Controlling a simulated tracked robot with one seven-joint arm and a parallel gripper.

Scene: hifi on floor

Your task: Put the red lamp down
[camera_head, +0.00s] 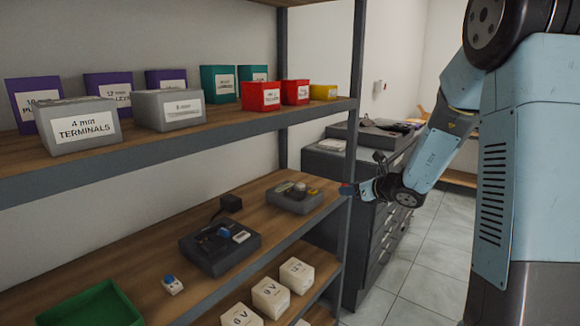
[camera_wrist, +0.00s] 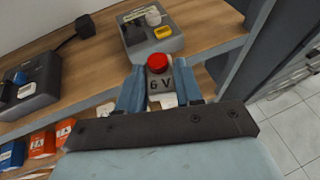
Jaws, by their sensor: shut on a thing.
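The red lamp (camera_wrist: 157,62) is a red dome on a grey block marked "6 V". In the wrist view my gripper (camera_wrist: 159,88) is shut on the grey block, one blue finger on each side. The lamp is in front of the shelf board's edge, and a grey tray (camera_wrist: 178,42) lies just beyond it. In the head view my gripper (camera_head: 360,189) is beside the shelf's front post, at about the height of the middle board (camera_head: 150,255). The lamp is too small there to make out clearly.
The middle board bears a grey tray (camera_head: 295,199) of small parts, a black tray (camera_head: 220,248), a black adapter (camera_head: 231,202), a blue-topped block (camera_head: 172,285) and a green bin (camera_head: 90,308). Bare wood lies between them. The front post (camera_head: 353,130) is close to my arm.

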